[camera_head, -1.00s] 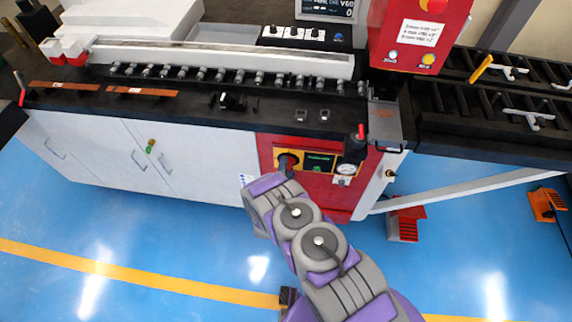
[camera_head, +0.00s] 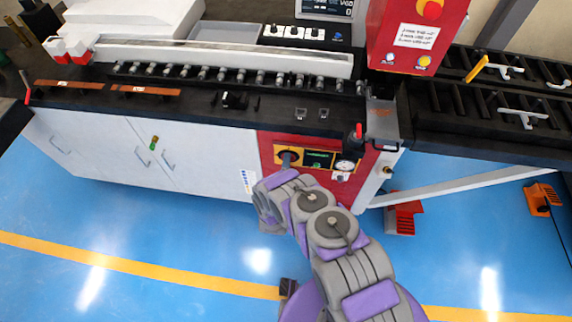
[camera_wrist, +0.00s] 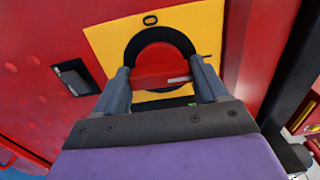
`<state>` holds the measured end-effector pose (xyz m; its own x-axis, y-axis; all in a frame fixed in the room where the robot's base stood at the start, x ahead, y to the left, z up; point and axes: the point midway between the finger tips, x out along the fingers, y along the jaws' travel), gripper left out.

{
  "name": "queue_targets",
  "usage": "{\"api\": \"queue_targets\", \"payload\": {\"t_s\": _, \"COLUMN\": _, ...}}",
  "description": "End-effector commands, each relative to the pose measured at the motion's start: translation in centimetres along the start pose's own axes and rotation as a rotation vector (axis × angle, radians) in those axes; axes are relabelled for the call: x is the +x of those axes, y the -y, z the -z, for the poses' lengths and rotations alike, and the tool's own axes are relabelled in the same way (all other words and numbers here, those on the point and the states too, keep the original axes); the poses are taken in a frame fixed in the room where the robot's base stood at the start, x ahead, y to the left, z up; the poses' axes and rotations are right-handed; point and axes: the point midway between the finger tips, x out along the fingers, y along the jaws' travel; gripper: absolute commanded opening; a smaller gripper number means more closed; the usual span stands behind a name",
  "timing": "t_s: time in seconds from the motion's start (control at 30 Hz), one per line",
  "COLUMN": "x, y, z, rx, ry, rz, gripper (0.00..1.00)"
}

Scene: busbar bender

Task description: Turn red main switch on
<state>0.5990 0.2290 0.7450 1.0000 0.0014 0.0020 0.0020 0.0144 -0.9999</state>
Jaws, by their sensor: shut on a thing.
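The red main switch (camera_wrist: 160,66) is a red knob in a black ring on a yellow plate (camera_wrist: 108,40), with an "O" mark above it in the wrist view. My gripper (camera_wrist: 163,80) is shut on the knob, one finger on each side of it. In the head view my gripper (camera_head: 287,163) reaches the left end of the yellow strip (camera_head: 340,158) on the red panel and hides most of the switch. The knob's exact turn angle is hard to tell because the fingers and wrist cover its lower part.
Right of the switch on the same panel are a green display (camera_head: 319,159) and a round gauge (camera_head: 346,164). White cabinet doors (camera_head: 110,150) stand to the left. A red foot pedal (camera_head: 403,215) and an orange pedal (camera_head: 541,198) are on the blue floor.

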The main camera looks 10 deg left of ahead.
Motion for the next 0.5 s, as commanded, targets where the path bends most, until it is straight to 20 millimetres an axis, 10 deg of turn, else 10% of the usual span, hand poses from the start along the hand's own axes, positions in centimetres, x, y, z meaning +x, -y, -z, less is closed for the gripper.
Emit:
{"api": "queue_targets", "payload": {"t_s": 0.1, "x": 0.17, "y": 0.01, "z": 0.35, "rx": 0.002, "ry": -0.008, "rz": 0.001, "gripper": 0.42}}
{"api": "queue_targets", "payload": {"t_s": 0.13, "x": 0.16, "y": 0.01, "z": 0.35, "rx": 0.002, "ry": -0.008, "rz": 0.001, "gripper": 0.73}}
{"api": "queue_targets", "payload": {"t_s": 0.5, "x": -0.04, "y": 0.05, "z": 0.12, "rx": 0.000, "ry": -0.003, "rz": 0.001, "gripper": 0.98}}
